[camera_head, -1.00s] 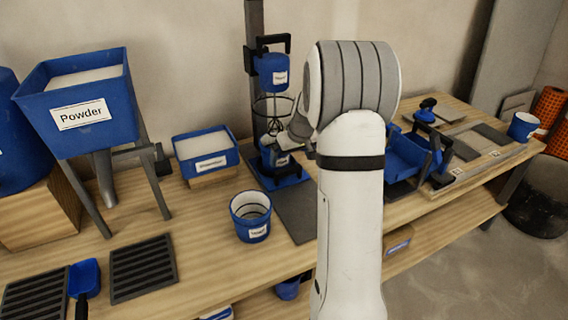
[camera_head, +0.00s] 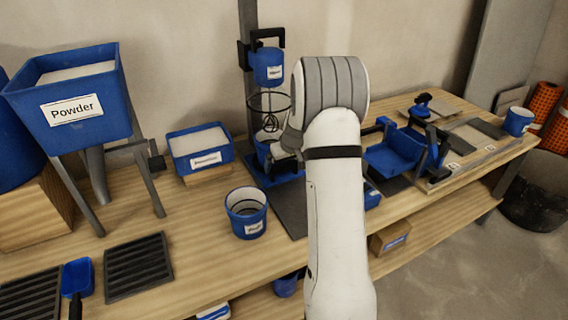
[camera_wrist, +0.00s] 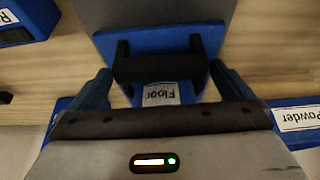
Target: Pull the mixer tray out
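The mixer stands at the back of the bench in the head view, with a blue motor (camera_head: 267,66) above a wire whisk (camera_head: 269,104). A blue container under the whisk is largely hidden by my wrist. In the wrist view a black handle (camera_wrist: 158,69) stands in front of a blue part with an upside-down "Floor" label (camera_wrist: 161,94). My gripper (camera_wrist: 160,74) is open, with one blue finger beyond each end of the handle. I see gaps between fingers and handle. The tray's outline cannot be made out clearly.
A blue bucket (camera_head: 246,212) stands left of the grey mat (camera_head: 290,210). The powder hopper (camera_head: 72,85) and a blue bin (camera_head: 200,150) are further left. Another blue fixture (camera_head: 395,152) stands right of my arm. Wood between bucket and black grate (camera_head: 138,267) is clear.

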